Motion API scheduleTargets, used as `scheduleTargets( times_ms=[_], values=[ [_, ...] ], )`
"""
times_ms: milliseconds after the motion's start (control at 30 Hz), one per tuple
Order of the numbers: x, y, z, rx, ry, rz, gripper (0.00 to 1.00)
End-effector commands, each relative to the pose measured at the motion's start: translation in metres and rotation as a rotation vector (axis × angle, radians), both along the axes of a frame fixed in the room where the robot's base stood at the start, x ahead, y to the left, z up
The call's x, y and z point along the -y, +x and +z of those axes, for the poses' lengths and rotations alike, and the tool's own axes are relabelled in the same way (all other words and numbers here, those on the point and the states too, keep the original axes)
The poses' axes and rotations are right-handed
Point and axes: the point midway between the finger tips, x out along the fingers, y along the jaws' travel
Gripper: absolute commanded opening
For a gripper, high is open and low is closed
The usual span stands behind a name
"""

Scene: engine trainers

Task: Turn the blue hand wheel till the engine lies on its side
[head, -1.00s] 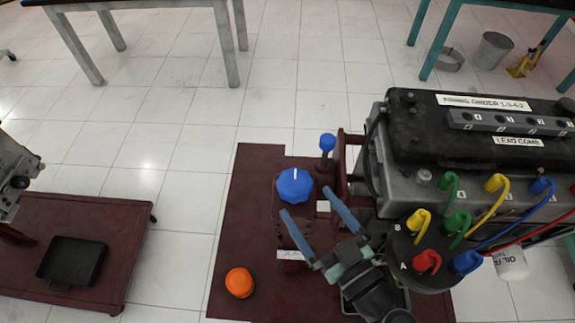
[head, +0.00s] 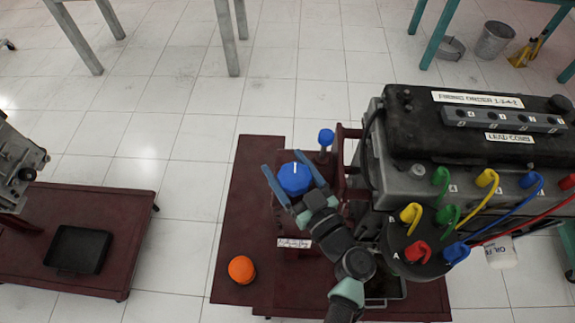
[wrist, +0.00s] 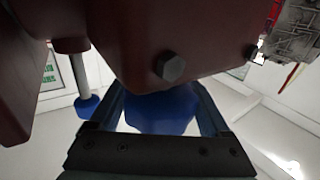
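The blue hand wheel (head: 294,179), with a white mark on its top, sits on the dark red stand left of the engine. The engine (head: 400,175) stands upright, its black cover (head: 480,125) facing up. My gripper (head: 282,160) has its two blue fingers apart, one on each side of the wheel. In the wrist view the wheel (wrist: 162,110) shows between the fingers, partly hidden by a dark red housing (wrist: 170,45). A gap shows at the left finger; contact at the right one is unclear.
A blue-knobbed lever (head: 326,138) stands just behind the wheel, close to my fingers. Another red cart (head: 120,200) with a black tray (head: 79,250) is at left. Tiled floor lies clear between.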

Motion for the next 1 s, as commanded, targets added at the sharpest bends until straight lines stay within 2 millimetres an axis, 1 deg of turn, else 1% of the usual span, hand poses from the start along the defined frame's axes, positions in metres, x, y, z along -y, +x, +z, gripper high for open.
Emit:
scheduleTargets(
  times_ms=[33, 167, 200, 267, 467, 667, 867, 1000],
  values=[
    [0.0, -0.0002, 0.0, 0.0, 0.0, 0.0, 0.68],
    [0.0002, -0.0002, 0.0, 0.0, 0.0, 0.0, 0.44],
    [0.0001, -0.0003, 0.0, 0.0, 0.0, 0.0, 0.37],
    [0.0002, -0.0002, 0.0001, 0.0, 0.0, 0.0, 0.26],
    [0.0002, 0.0, -0.0012, 0.0, -0.001, -0.012, 0.25],
    [0.0009, 0.0007, -0.0049, -0.002, -0.005, -0.078, 0.25],
    [0.0037, 0.0019, -0.0076, -0.002, -0.004, -0.217, 0.25],
    [0.0063, 0.0029, -0.0064, -0.004, -0.003, -0.343, 0.25]
  ],
)
